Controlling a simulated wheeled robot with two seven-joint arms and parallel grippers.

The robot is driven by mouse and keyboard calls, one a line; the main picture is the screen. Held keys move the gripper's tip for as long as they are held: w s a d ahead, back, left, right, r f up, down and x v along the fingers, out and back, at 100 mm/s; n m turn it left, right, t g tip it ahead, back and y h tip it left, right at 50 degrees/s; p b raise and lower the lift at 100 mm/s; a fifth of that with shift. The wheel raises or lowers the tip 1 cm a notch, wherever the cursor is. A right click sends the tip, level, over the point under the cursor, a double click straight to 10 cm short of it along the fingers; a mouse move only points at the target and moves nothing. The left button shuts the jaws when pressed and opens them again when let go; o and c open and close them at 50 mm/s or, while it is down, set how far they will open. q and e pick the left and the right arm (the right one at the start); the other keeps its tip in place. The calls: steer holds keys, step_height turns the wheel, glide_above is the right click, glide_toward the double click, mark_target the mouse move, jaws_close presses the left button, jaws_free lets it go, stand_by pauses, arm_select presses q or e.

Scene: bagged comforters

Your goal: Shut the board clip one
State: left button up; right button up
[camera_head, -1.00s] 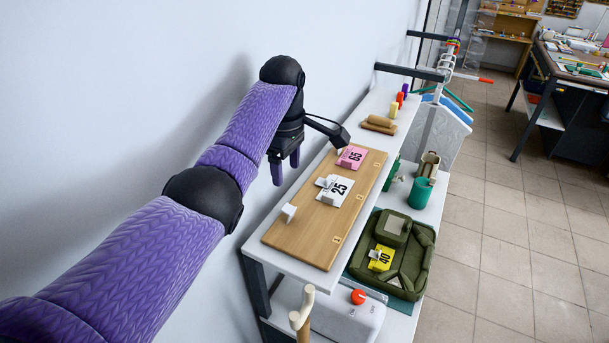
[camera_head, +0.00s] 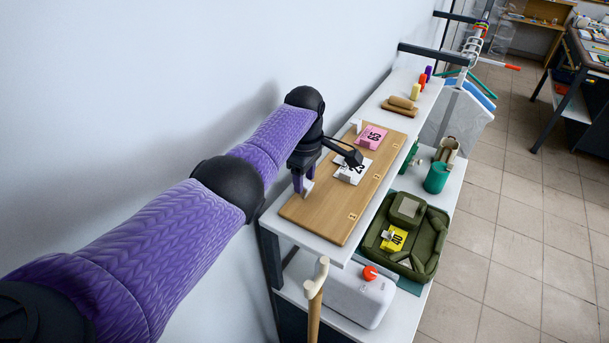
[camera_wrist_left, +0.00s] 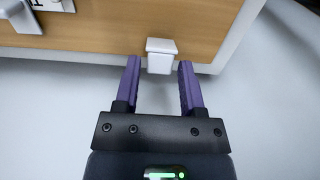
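The wooden board (camera_head: 322,222) lies on the upper shelf with white clips along its wall-side edge. The nearest clip (camera_wrist_left: 161,47) is a small white block at the board's edge with no tag by it; in the head view it (camera_head: 308,186) is partly hidden by my fingers. My left gripper (camera_wrist_left: 159,64) is open, its purple fingertips on either side of this clip, with gaps visible. In the head view the gripper (camera_head: 303,182) is at the board's near left edge. Farther along are the white 25 tag (camera_head: 353,171) and pink 65 tag (camera_head: 371,137). My right gripper is out of view.
The wall (camera_head: 120,90) is close on the left. A green tray (camera_head: 427,262) with a yellow 40 tag (camera_head: 394,239) is on the lower shelf at right. Brown rolls (camera_head: 400,105) lie beyond the board.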

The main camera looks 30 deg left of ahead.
arm_select(q)
jaws_close()
steer(key=shift+d+r+y+p, duration=0.3)
steer(key=shift+y+p, duration=0.4)
steer(key=shift+p, duration=0.45)
steer(key=shift+d+f+y+p, duration=0.1)
steer(key=shift+d+y+p, duration=0.25)
steer(key=shift+y+p, duration=0.25)
steer(key=shift+d+f+y, duration=0.1)
steer(key=shift+d+y, duration=0.05)
steer(key=shift+y, duration=0.35)
steer(key=shift+d+f+y+b, duration=0.15)
steer(key=shift+d+y+b, duration=0.15)
steer(key=shift+y, duration=0.3)
steer(key=shift+d+f+t+y+b, duration=0.1)
steer(key=shift+d+t+y+b, duration=0.2)
steer(key=shift+y+b, duration=0.55)
steer(key=shift+y, duration=0.35)
steer(key=shift+o, duration=1.7)
jaws_free()
